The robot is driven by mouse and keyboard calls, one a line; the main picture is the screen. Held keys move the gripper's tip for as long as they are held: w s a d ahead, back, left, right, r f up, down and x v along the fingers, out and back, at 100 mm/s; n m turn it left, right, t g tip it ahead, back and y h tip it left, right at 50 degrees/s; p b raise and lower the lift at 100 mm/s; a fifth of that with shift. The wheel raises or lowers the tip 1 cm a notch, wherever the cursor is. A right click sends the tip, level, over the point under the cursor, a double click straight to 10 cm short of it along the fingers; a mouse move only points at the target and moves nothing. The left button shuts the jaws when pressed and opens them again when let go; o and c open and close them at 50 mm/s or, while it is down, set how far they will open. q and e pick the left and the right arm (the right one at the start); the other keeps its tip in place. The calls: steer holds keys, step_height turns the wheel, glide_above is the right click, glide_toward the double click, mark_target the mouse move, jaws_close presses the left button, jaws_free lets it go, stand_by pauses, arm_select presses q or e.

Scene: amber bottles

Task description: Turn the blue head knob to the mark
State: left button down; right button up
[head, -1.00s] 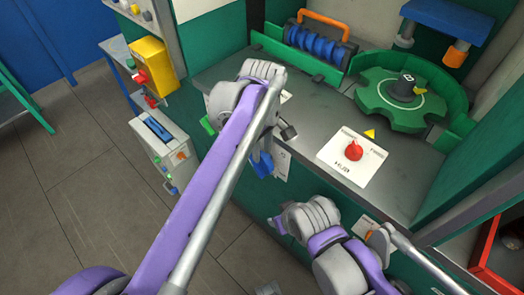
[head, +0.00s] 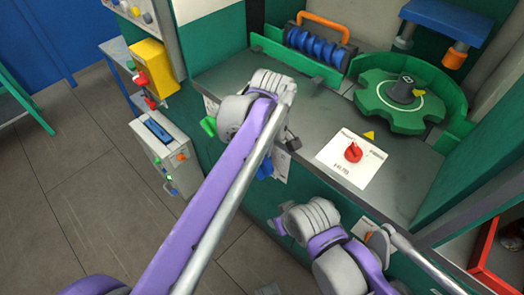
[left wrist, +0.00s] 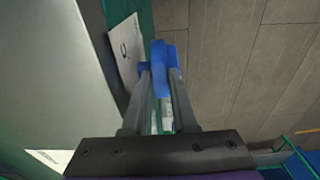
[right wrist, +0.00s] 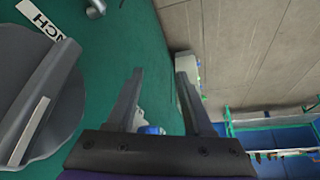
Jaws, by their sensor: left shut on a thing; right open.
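The blue head knob (left wrist: 160,62) sticks out from the front face of the green machine, beside a white label plate (left wrist: 126,48). In the head view a bit of the knob (head: 265,170) shows below my left wrist, and the rest is hidden. My left gripper (left wrist: 159,80) is shut on the knob, with its fingers on either side. The mark cannot be made out clearly. My right gripper (right wrist: 160,74) is open and empty, low in front of the green front panel.
The grey worktop (head: 320,110) carries a red knob (head: 353,152) on a white plate, a green star wheel (head: 404,100) and a blue roller unit (head: 318,45). A yellow box (head: 152,65) and a small grey cabinet (head: 160,148) stand left. The floor there is open.

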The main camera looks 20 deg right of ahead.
arm_select(q)
steer(key=shift+s+d+f+t+y, duration=0.1)
steer(key=shift+s+d+t+y, duration=0.15)
steer(key=shift+t, duration=0.25)
steer(key=shift+s+t+y, duration=0.15)
steer(key=shift+s+t, duration=0.2)
steer(key=shift+t, duration=0.15)
steer(key=shift+s+d+f+t+y, duration=0.15)
steer(key=shift+s+t+y, duration=0.1)
steer(key=shift+t, duration=0.35)
steer(key=shift+s+a+f+t+y, duration=0.15)
steer(key=shift+t+y, duration=0.1)
steer(key=shift+t, duration=0.35)
steer(key=shift+d, duration=0.1)
steer(key=c, duration=1)
jaws_free()
steer(key=p+v, duration=0.1)
steer(key=v, duration=1)
steer(key=shift+w, duration=0.15)
